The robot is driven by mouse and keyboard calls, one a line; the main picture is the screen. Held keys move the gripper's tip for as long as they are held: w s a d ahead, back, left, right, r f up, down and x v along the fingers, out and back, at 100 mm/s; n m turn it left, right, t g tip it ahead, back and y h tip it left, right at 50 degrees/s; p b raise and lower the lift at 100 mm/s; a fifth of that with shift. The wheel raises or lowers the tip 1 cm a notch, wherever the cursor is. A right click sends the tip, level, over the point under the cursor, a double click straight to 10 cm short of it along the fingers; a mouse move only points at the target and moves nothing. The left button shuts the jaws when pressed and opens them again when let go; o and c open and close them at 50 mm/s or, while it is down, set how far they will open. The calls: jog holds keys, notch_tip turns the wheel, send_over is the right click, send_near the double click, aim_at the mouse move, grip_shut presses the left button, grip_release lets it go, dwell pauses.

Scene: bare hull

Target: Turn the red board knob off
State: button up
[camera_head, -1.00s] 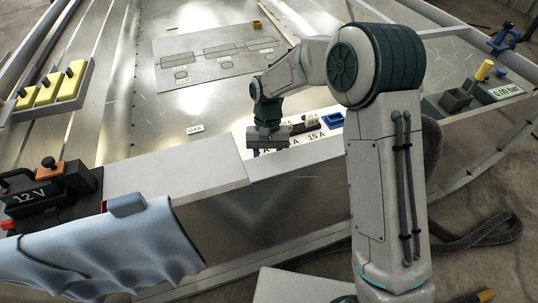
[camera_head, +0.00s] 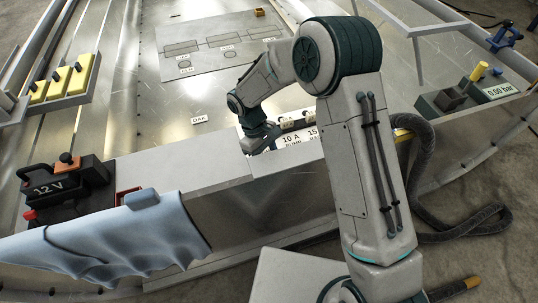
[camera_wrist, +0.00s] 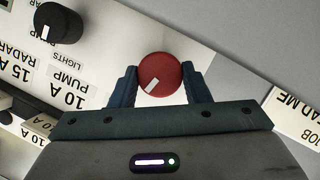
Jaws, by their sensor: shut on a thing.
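The red board knob (camera_wrist: 160,74) is round with a white pointer mark. In the wrist view it sits between the two fingers of my gripper (camera_wrist: 160,86), which are shut on its sides. The white mark points toward the lower left of that view. In the head view my gripper (camera_head: 260,138) is at the white label panel (camera_head: 292,139), and the red knob is hidden there behind my arm.
A black knob (camera_wrist: 58,23) sits beside the red one, near labels reading LIGHTS, PUMP and RADAR. A pressure box (camera_head: 495,91) is at right.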

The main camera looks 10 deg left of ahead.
jog(key=shift+w+n+t, duration=0.1)
jog(key=shift+n+t, duration=0.2)
jog(key=shift+n, duration=0.3)
jog(key=o, duration=1)
jog(key=p+v, duration=0.3)
jog(key=v, duration=1)
jog(key=shift+a+r, duration=0.25)
jog(key=shift+r, duration=0.1)
